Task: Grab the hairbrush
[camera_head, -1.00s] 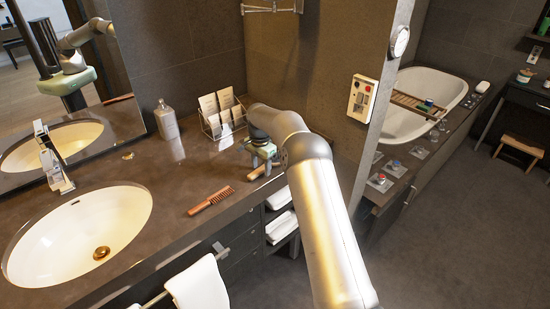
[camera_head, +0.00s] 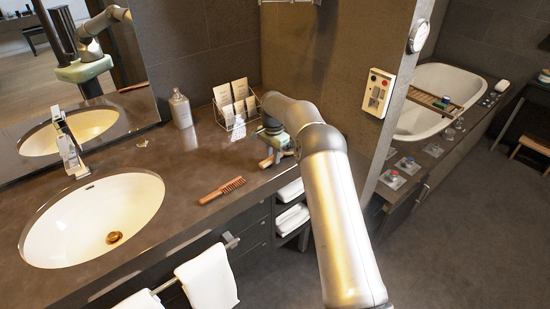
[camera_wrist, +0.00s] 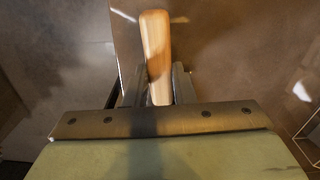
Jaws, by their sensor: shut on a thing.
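The hairbrush (camera_wrist: 156,45) shows in the wrist view as a pale wooden handle standing up between my two fingers. My gripper (camera_wrist: 158,84) is shut on it. In the head view, my gripper (camera_head: 274,157) is low over the right end of the counter, beside the card rack. A small wooden end of the hairbrush (camera_head: 266,162) sticks out at its left. The rest of the brush is hidden by the gripper and arm. I cannot tell whether the brush touches the counter.
A brown comb (camera_head: 222,190) lies on the counter (camera_head: 185,165) left of my gripper. A wire rack of cards (camera_head: 236,105) and a bottle (camera_head: 180,109) stand behind. The sink (camera_head: 95,220) is at left. A wall (camera_head: 335,75) rises close right of my gripper.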

